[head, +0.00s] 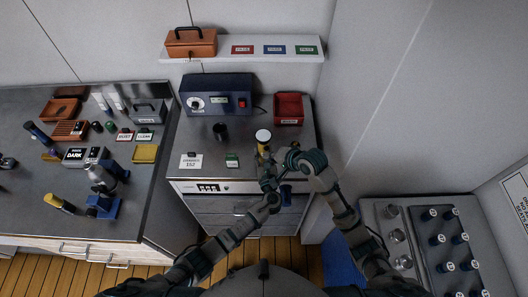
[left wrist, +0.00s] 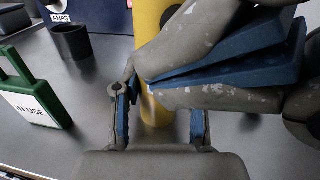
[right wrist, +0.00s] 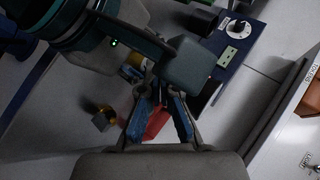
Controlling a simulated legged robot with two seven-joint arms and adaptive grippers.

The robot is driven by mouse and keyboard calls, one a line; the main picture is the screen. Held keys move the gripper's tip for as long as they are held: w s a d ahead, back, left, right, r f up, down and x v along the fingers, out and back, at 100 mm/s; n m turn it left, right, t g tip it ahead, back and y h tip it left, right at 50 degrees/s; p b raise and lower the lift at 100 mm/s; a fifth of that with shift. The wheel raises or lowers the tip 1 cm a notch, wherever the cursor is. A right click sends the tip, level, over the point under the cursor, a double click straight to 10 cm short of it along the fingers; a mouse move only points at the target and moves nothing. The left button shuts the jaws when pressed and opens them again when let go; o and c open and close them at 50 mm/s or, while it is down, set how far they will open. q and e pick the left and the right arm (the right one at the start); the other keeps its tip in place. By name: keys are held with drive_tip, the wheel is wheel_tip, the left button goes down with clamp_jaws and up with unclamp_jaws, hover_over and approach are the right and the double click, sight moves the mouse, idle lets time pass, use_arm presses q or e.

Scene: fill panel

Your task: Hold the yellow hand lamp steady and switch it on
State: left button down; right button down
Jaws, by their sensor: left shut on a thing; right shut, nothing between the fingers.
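The yellow hand lamp (head: 262,148) stands upright on the middle cabinet, its pale round face (head: 263,135) upward. I cannot tell whether it is lit. My left gripper (head: 266,172) is shut on the lamp's yellow body (left wrist: 155,105), which shows between its fingers (left wrist: 160,115) in the left wrist view. My right gripper (head: 284,160) is shut and empty, close beside the lamp on the right. In the left wrist view the right gripper's blue-padded fingers (left wrist: 225,60) cross in front of the lamp and hide part of it.
A blue instrument box (head: 218,95) and a red bin (head: 288,108) stand behind. The left bench (head: 40,185) is cluttered; a shelf (head: 240,57) hangs above.

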use_arm(q)
drive_tip(key=shift+d, duration=0.15)
use_arm(e)
drive_tip(key=shift+d, duration=0.15)
drive_tip(key=shift+w, duration=0.15)
drive_tip(key=shift+w+a+r, duration=0.1)
drive_tip(key=shift+w+a, duration=0.15)
drive_tip(key=shift+a, duration=0.05)
drive_tip(key=shift+w+a, duration=0.1)
drive_tip(key=shift+w, duration=0.2)
idle(0.7)
drive_tip(key=shift+s, duration=0.15)
drive_tip(key=shift+s+d, duration=0.35)
drive_tip(key=shift+s, duration=0.25)
drive_tip(key=s+d, duration=0.2)
drive_tip(key=s, duration=0.3)
drive_tip(key=shift+s+d, duration=0.2)
drive_tip(key=shift+d, duration=0.15)
